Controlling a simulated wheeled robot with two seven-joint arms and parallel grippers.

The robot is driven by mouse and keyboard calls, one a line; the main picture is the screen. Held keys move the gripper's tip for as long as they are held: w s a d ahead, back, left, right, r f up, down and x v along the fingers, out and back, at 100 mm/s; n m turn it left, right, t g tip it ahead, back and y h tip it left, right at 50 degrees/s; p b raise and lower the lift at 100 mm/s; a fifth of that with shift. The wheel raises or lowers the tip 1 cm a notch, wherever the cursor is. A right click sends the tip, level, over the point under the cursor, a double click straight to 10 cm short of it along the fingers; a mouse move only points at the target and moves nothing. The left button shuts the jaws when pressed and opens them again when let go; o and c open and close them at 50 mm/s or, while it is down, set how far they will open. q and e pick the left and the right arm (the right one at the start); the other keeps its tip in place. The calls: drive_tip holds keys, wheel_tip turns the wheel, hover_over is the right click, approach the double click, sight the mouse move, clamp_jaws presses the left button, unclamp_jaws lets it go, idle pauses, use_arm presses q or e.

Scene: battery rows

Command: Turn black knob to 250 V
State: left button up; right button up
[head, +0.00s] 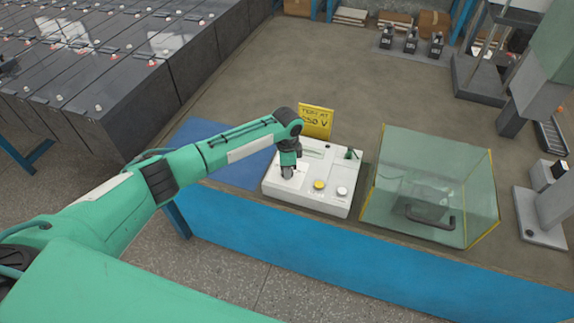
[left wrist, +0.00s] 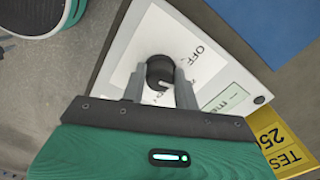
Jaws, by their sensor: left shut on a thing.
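The white tester box (head: 310,200) stands on the bench near its front edge. The black knob (left wrist: 160,71) is on the box's top face, with the label "OFF" printed beside it in the left wrist view. My left gripper (head: 288,172) reaches down onto the left part of the box. In the left wrist view my left gripper (left wrist: 161,85) has one finger on each side of the knob and is shut on it. The knob's pointer and the 250 V mark cannot be made out. In the head view the gripper hides the knob. My right gripper is not in view.
A yellow sign (head: 316,121) reading "250 V" stands behind the box. A yellow button (head: 319,185) and a white button (head: 342,191) are right of my gripper. A clear glass case (head: 430,185) stands close on the right. A blue mat (head: 235,160) lies left.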

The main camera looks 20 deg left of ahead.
use_arm(q)
drive_tip(key=shift+m, duration=1.3)
drive_tip(key=o, duration=1)
drive_tip(key=shift+c, duration=0.2)
drive_tip(key=shift+r, duration=0.15)
wheel_tip(320, 180, up, 14)
drive_tip(key=b, duration=0.1)
drive_tip(key=shift+f+b, duration=0.2)
drive_tip(key=shift+b, duration=0.15)
